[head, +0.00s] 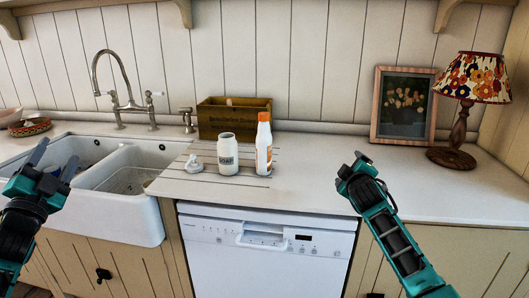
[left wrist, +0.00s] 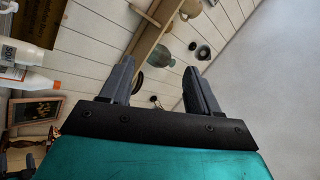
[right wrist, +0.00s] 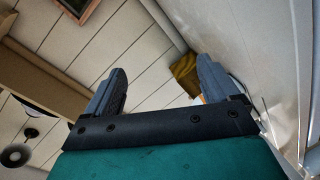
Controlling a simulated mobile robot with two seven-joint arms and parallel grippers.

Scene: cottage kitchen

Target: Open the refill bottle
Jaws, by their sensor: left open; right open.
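The refill bottle (head: 263,148) is white with an orange label and an orange cap (head: 264,117). It stands upright on the counter, with the cap on. It also shows at the left edge of the left wrist view (left wrist: 32,82). The open-topped white soap jar (head: 228,158) stands just left of it. A white pump top (head: 194,164) lies left of the jar. My left gripper (head: 54,163) is open and empty over the sink's left side, well away from the bottle. My right gripper (head: 357,166) is open and empty above the counter, right of the bottle.
A wooden box (head: 233,119) stands behind the bottle and jar. The white sink (head: 115,205) with a tall tap (head: 125,95) is at left. A picture frame (head: 403,105) and a lamp (head: 457,140) stand at right. The counter (head: 320,180) right of the bottle is clear.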

